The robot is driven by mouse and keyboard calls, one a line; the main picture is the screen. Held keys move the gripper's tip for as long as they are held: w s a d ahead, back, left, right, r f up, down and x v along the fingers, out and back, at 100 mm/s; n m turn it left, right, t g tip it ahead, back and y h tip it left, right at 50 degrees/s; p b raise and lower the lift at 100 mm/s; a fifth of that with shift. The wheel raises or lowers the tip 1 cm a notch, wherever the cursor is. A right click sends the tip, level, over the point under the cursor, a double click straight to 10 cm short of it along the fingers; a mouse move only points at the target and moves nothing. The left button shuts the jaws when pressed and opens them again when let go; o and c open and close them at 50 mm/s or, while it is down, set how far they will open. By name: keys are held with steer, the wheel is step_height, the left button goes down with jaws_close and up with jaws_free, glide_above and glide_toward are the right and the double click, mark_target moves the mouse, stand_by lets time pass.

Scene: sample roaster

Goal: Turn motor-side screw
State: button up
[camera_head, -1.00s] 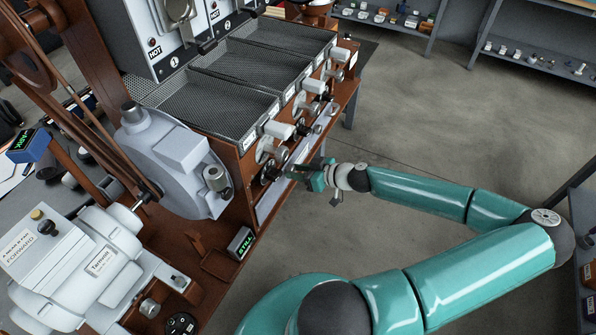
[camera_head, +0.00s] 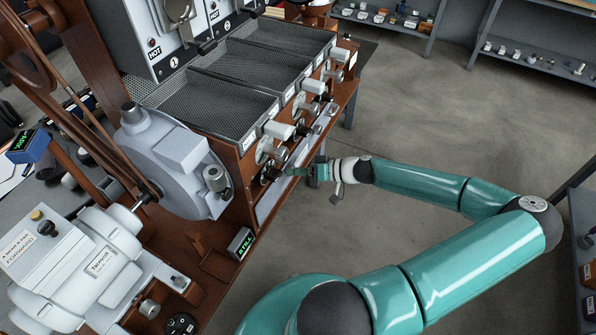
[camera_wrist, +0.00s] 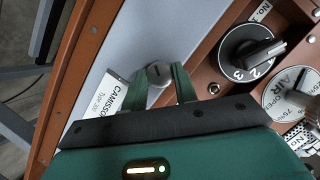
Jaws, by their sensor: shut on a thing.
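The motor-side screw (camera_wrist: 159,73) is a grey round head with a dark slot, on a pale panel in the wrist view. My gripper (camera_wrist: 161,79) is shut on it, with one green finger on each side of the head. In the head view my gripper (camera_head: 289,172) reaches the front of the roaster bench from the right, and the screw is too small to make out there. The motor (camera_head: 98,262) is a pale grey housing at the lower left.
A black dial (camera_wrist: 250,50) with numbers and a round AIR plate (camera_wrist: 291,95) lie right of my gripper. A CAMISSO label (camera_wrist: 112,93) is to its left. Mesh trays (camera_head: 215,105) stand above the front knobs. The floor (camera_head: 420,115) at right is clear.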

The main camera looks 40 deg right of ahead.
steer(key=shift+a+f+m+t+h, duration=0.15)
steer(key=shift+m+t, duration=1.4)
steer(key=shift+m, duration=3.7)
steer(key=shift+f+m+t+h, duration=0.2)
steer(key=shift+m+t, duration=1.3)
steer(key=shift+m, duration=3.8)
steer(key=shift+a+f+m+t+y, duration=0.2)
steer(key=shift+m+t, duration=1.35)
steer(key=shift+m, duration=3.7)
steer(key=shift+d+m+h, duration=0.15)
steer(key=shift+m+h, duration=0.1)
steer(key=shift+m, duration=0.05)
steer(key=o, duration=1)
steer(key=shift+s, duration=0.1)
steer(key=shift+c, duration=0.2)
steer(key=shift+f, duration=0.1)
